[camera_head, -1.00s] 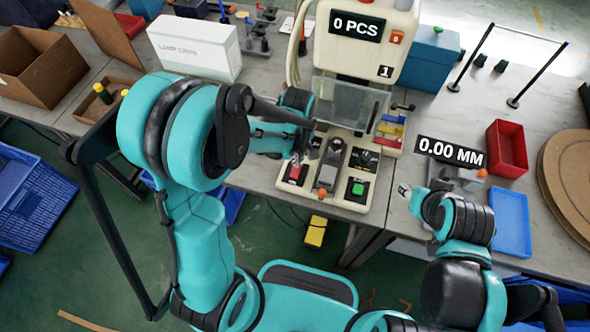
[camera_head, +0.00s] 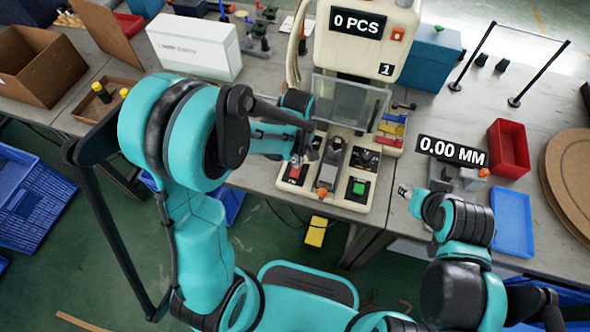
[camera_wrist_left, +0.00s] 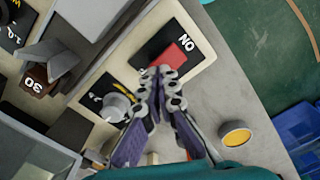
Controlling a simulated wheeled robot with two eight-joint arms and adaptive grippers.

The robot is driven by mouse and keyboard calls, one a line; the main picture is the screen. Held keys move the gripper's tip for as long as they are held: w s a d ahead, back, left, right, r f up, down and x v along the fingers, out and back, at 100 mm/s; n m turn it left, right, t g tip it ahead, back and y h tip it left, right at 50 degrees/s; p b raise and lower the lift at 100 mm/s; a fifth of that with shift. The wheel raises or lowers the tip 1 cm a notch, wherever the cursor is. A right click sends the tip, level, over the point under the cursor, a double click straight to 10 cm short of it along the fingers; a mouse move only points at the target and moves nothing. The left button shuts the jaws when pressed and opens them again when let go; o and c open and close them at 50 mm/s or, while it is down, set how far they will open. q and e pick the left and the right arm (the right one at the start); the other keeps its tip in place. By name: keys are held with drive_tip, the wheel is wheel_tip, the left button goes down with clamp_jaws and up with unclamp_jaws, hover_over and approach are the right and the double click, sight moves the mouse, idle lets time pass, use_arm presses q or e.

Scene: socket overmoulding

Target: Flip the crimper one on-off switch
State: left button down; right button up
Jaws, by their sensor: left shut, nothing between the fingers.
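Crimper one (camera_head: 345,207) is the cream machine marked 1, at the middle of the bench. Its on-off switch is a red rocker (camera_head: 294,173) on a black plate at the left of its base. In the left wrist view the red switch (camera_wrist_left: 168,60) sits beside the word ON. My left gripper (camera_head: 299,157) is shut and empty. In the left wrist view its fingertips (camera_wrist_left: 164,74) are right at the switch and overlap its lower edge; I cannot tell if they touch. My right gripper (camera_head: 404,192) hovers by the bench's front edge, too small to read.
A grey knob (camera_wrist_left: 117,106) is beside the left fingers. A green button (camera_head: 358,188) is at the base's right side. A clear guard (camera_head: 347,103) hangs above the base. A blue tray (camera_head: 512,222) and a red bin (camera_head: 509,149) are to the right.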

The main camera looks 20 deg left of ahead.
use_arm(q)
drive_tip(key=shift+f+b, duration=0.4)
drive_tip(key=shift+f, duration=0.15)
drive_tip(key=shift+r, duration=0.1)
wheel_tip(320, 180, up, 7)
drive_tip(key=p, duration=0.5)
idle(0.4)
idle(0.5)
